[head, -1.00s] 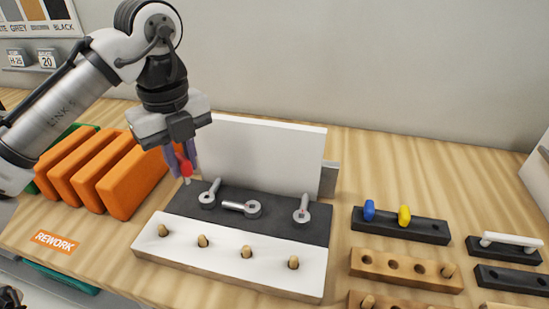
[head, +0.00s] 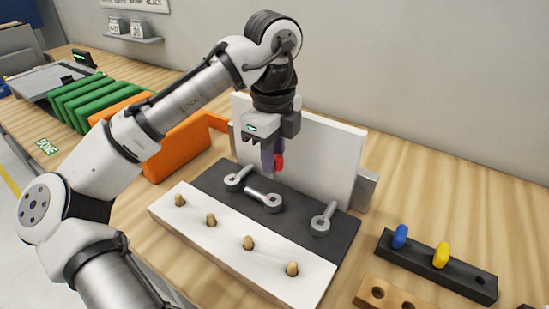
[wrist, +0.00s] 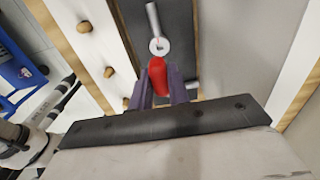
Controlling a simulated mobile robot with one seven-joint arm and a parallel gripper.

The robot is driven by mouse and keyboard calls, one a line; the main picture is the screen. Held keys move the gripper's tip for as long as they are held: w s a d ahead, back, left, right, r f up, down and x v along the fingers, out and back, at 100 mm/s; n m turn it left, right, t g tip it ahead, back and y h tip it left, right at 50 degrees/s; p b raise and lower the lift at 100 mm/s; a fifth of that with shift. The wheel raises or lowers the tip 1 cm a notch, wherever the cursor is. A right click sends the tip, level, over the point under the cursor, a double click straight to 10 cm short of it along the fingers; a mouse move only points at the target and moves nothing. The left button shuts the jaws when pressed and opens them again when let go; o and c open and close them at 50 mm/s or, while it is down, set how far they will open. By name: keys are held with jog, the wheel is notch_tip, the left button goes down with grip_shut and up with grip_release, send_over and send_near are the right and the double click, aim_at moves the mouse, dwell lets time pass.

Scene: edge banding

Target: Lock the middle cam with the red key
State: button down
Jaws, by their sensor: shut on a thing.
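The red key (head: 279,162) is held between the purple fingers of my gripper (head: 272,157). It is in the air above the dark strip of the fixture (head: 297,223). Three grey metal cams sit on that strip: the left cam (head: 235,182), the middle cam (head: 270,203) with its rod pointing left, and the right cam (head: 321,226). In the wrist view the red key (wrist: 157,72) hangs between the fingers, close in the picture to a round cam head (wrist: 158,46), which looks like the middle cam. The key's lower tip is hidden there.
A white upright panel (head: 325,150) stands close behind the cams. A white front strip (head: 225,235) carries several wooden pegs. Orange panels (head: 180,150) and green panels (head: 85,105) stand at left. A dark rack (head: 455,277) with a blue key and a yellow key is at right.

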aim_at(273, 177)
jog(key=shift+f+b, duration=2.1)
jog(key=shift+b, duration=0.35)
jog(key=shift+f, duration=0.7)
jog(key=shift+f+p, duration=0.15)
jog(key=shift+p, duration=0.6)
jog(key=shift+f, duration=0.85)
jog(key=shift+r+m+p, duration=0.1)
jog(key=shift+m+p, duration=1.8)
jog(key=shift+m, duration=0.6)
